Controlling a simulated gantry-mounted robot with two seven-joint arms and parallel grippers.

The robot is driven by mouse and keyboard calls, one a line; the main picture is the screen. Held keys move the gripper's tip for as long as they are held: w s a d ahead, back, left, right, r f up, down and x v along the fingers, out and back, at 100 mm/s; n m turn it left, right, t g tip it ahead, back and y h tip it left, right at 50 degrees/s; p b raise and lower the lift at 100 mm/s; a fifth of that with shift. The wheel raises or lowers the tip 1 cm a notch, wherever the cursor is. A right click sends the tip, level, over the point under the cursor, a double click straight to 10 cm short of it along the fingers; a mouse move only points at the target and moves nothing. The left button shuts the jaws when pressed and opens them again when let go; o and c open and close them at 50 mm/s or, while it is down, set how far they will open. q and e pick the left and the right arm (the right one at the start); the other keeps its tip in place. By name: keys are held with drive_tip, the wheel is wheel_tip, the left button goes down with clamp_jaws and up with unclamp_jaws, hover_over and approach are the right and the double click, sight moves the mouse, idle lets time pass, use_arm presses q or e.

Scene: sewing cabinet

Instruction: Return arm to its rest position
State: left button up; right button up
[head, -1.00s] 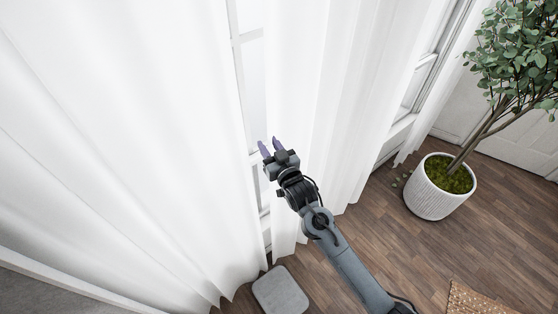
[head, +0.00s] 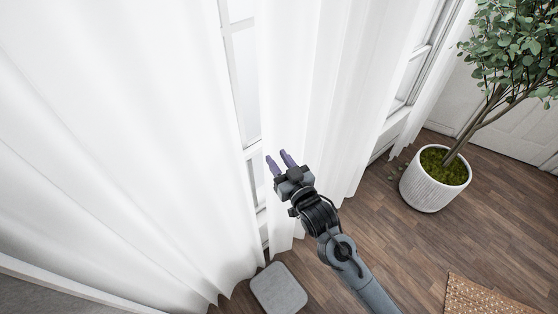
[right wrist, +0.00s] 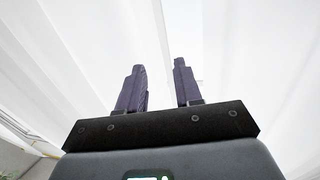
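My right arm comes in from the lower right in the head view. Its gripper (head: 279,160) is raised in front of the white curtains, with its two purple fingers pointing up and to the left. The fingers are apart, with nothing between them. In the right wrist view the same gripper (right wrist: 160,85) shows two separated fingers against white cloth. Whether the fingertips touch the curtain cannot be told. My left gripper is in neither view.
White curtains (head: 110,130) hang across the left and middle, before a window (head: 246,85). A grey padded square (head: 279,289) is near the floor below. A white ribbed pot (head: 432,185) with a leafy tree stands at right. A woven mat (head: 485,297) lies on the wood floor.

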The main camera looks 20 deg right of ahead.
drive_tip(key=s+f+g+p, duration=0.2)
drive_tip(key=s+g, duration=0.2)
drive_tip(key=s, duration=0.6)
drive_tip(key=s+d+f+n+g+p, duration=0.1)
drive_tip(key=s+f+g+p, duration=0.2)
drive_tip(key=s, duration=0.7)
drive_tip(key=s+f+g+p, duration=0.2)
drive_tip(key=s+g, duration=0.5)
drive_tip(key=s, duration=0.4)
drive_tip(key=shift+d+f+h+p, duration=0.15)
drive_tip(key=shift+f+h+p, duration=0.2)
drive_tip(key=shift+f, duration=0.25)
